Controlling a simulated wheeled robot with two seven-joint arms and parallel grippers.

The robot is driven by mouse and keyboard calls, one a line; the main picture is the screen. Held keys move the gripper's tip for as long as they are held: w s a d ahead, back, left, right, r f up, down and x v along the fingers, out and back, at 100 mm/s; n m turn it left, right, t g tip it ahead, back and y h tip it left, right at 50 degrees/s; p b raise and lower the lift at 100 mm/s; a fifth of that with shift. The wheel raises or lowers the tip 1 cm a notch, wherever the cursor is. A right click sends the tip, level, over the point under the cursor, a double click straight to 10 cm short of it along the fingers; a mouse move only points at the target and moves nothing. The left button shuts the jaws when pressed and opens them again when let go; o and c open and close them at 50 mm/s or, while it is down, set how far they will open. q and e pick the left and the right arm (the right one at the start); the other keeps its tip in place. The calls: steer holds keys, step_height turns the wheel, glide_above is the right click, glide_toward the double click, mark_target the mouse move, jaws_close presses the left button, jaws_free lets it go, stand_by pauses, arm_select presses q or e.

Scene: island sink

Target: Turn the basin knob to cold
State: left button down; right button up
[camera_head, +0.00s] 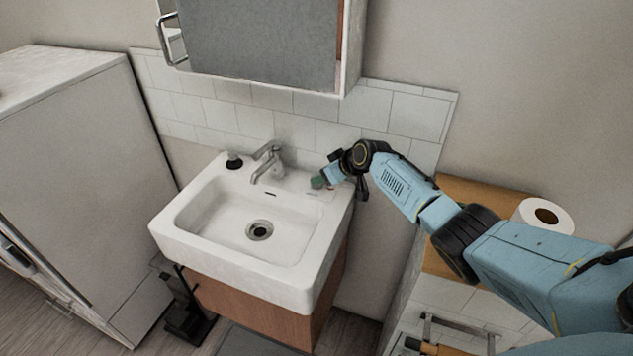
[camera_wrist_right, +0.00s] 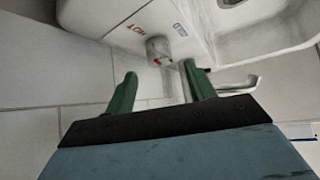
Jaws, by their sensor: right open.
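The white basin (camera_head: 215,250) has a metal faucet (camera_head: 268,162) at its back. In the right wrist view the small round basin knob (camera_wrist_right: 158,50) sits on the white basin surface, with a red label (camera_wrist_right: 137,29) and a blue label (camera_wrist_right: 180,29) beside it. My right gripper (camera_head: 318,183) is over the basin's back right corner. Its two green fingers (camera_wrist_right: 160,76) are open and apart, with the knob showing between and just beyond their tips. I cannot tell whether they touch it. The knob is hard to make out in the head view. My left gripper is not in view.
A mirrored cabinet (camera_head: 258,42) hangs above the basin, and a tiled backsplash (camera_head: 218,115) stands behind it. A dark-based dispenser (camera_head: 234,163) stands left of the faucet. A toilet roll (camera_head: 545,216) is at the right. A tall white cabinet (camera_head: 75,190) stands at the left.

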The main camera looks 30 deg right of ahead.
steer(key=b+x, duration=0.2)
steer(key=x, duration=0.1)
steer(key=shift+w+a+f, duration=0.1)
steer(key=shift+w+f, duration=0.05)
steer(key=shift+f, duration=0.1)
steer(key=shift+b+x, duration=0.9)
steer(key=shift+x, duration=0.05)
steer(key=shift+r, duration=0.1)
steer(key=c, duration=1)
